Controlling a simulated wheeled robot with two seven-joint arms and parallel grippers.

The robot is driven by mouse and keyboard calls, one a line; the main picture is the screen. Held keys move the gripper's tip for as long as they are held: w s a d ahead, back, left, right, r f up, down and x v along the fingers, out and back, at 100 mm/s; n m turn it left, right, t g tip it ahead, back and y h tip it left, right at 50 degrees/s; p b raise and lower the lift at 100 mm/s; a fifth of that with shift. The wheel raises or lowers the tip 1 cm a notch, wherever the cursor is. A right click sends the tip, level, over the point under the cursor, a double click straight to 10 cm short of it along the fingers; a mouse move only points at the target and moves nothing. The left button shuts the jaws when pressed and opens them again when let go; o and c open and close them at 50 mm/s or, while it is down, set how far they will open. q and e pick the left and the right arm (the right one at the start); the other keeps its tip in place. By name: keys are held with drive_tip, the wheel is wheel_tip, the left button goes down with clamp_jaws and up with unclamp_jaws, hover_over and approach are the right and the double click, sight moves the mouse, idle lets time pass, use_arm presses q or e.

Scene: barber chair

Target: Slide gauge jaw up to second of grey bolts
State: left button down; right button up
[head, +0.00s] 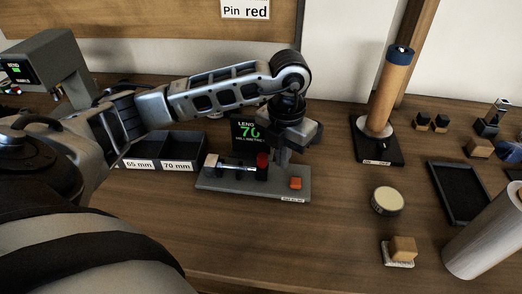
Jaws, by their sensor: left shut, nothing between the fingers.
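My left gripper (281,160) points down just right of the red knob, shut and empty. I cannot tell whether it touches the knob. My right gripper is not in view.
Dark bins labelled 65 mm and 70 mm (183,146) stand left of the gauge. An orange button (295,183) sits on the base's right end. A wooden post (385,92) on a black stand, a round tin (387,201) and a black tray (460,192) are to the right.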

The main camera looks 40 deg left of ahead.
use_arm(q)
drive_tip(key=shift+s+a, duration=0.15)
drive_tip(key=shift+a, duration=0.05)
drive_tip(key=shift+s+a, duration=0.35)
drive_tip(key=shift+a, duration=0.3)
idle(0.6)
drive_tip(key=shift+d, duration=0.1)
drive_tip(key=shift+w+d, duration=0.2)
drive_tip(key=shift+d, duration=0.1)
drive_tip(key=shift+w+d+r, duration=0.1)
wheel_tip(320, 180, up, 8)
drive_tip(key=p, duration=0.5)
idle(0.6)
